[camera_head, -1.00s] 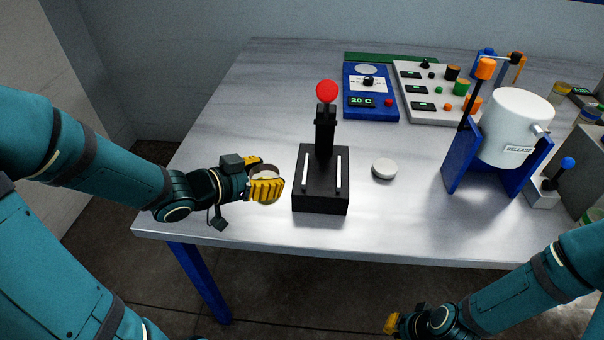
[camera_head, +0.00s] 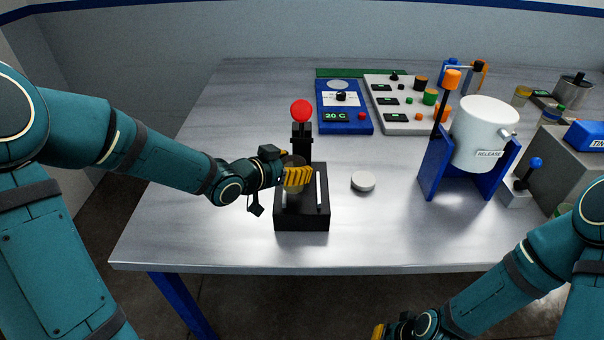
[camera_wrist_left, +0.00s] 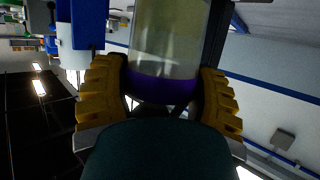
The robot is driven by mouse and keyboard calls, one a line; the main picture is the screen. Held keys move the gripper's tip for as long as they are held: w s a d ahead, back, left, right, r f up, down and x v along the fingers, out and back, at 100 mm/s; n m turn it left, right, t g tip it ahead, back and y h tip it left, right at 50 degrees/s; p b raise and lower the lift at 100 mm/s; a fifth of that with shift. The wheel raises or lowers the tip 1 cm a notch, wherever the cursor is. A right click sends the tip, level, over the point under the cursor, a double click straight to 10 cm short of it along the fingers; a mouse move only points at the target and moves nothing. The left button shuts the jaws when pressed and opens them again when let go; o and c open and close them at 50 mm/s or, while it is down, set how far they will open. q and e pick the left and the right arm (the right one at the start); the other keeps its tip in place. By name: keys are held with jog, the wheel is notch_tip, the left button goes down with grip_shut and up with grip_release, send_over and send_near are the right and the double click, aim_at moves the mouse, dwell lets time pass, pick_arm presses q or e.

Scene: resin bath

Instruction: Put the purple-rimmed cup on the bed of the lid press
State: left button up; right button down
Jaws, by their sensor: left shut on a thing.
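My left gripper (camera_head: 297,173) is shut on the purple-rimmed cup (camera_head: 293,190). In the left wrist view, the clear cup (camera_wrist_left: 165,40) with its purple band sits between the yellow fingers (camera_wrist_left: 162,80). The lid press (camera_head: 302,222) is black, with a base, two pale rails and a post topped by a red ball. In the head view the gripper and cup overlap the press bed, in front of the post. I cannot tell whether the cup touches the bed. My right gripper (camera_head: 379,331) is mostly cut off at the bottom edge, with its jaws unclear.
A blue panel (camera_head: 345,122) reading 20 C and a grey control panel (camera_head: 402,122) stand behind. A white pot (camera_head: 484,135) on a blue stand is at the right. The table left of the press is clear.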

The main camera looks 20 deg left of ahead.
pick_arm(q)
jog(key=shift+w+d, duration=0.35)
jog(key=shift+w, duration=0.3)
jog(key=shift+w+d, duration=0.35)
jog(key=shift+w, duration=0.25)
notch_tip(320, 180, down, 4)
jog(key=shift+w+r+b, duration=0.1)
jog(key=shift+r+b, duration=0.1)
jog(key=shift+b, duration=0.7)
jog(key=shift+r, duration=0.1)
jog(key=o, duration=0.8)
jog(key=shift+f, duration=0.2)
jog(key=o, duration=0.5)
jog(key=shift+r, duration=0.1)
